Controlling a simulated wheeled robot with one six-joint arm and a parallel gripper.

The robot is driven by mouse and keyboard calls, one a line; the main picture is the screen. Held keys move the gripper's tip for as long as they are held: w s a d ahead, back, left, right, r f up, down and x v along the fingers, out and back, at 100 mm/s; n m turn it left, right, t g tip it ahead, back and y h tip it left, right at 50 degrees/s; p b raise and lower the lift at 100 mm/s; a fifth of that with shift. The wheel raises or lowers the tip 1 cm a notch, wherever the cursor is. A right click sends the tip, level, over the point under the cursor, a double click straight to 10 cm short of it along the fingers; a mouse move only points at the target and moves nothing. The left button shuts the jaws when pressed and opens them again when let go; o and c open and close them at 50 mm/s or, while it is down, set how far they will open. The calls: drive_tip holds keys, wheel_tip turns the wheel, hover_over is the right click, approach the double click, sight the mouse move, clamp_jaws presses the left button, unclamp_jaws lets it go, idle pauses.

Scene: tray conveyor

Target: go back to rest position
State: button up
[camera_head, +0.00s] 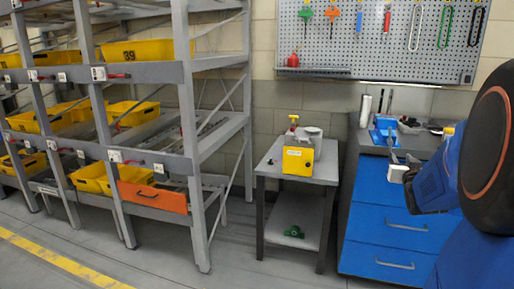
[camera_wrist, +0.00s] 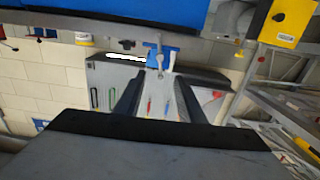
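My gripper (camera_wrist: 157,92) shows in the wrist view as two dark fingers standing apart, with nothing visible between them. Through the gap I see the pegboard and tools, with the picture turned upside down. In the head view my blue and black arm fills the right edge.
A small table (camera_head: 262,170) holds a yellow box (camera_head: 298,161); a green part (camera_head: 294,232) lies on its lower shelf. A grey rack (camera_head: 215,140) with yellow bins stands left. A blue vise (camera_head: 384,131) is on the workbench. The floor in front is clear.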

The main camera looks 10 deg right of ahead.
drive_tip(key=s+a+f+n+g+y, duration=0.15)
drive_tip(key=s+a+f, duration=0.25)
drive_tip(key=a, duration=0.6)
drive_tip(key=s+a+f+n+g+y, duration=0.1)
drive_tip(key=s+a+f+g+y, duration=0.25)
drive_tip(key=a, duration=0.65)
drive_tip(key=s+a+f+n+g+y, duration=0.1)
drive_tip(key=s+a+f+g+y, duration=0.3)
drive_tip(key=a, duration=0.6)
drive_tip(key=s+a+f+n, duration=0.1)
drive_tip(key=s+a, duration=0.3)
drive_tip(key=s, duration=0.3)
drive_tip(key=s+a+f+n+g, duration=0.1)
drive_tip(key=s+a+f, duration=0.1)
drive_tip(key=s+a, duration=0.2)
drive_tip(key=s, duration=0.2)
drive_tip(key=shift+s+f+n+y, duration=0.2)
drive_tip(key=shift+s+n+y, duration=0.1)
drive_tip(key=shift+s+n, duration=0.1)
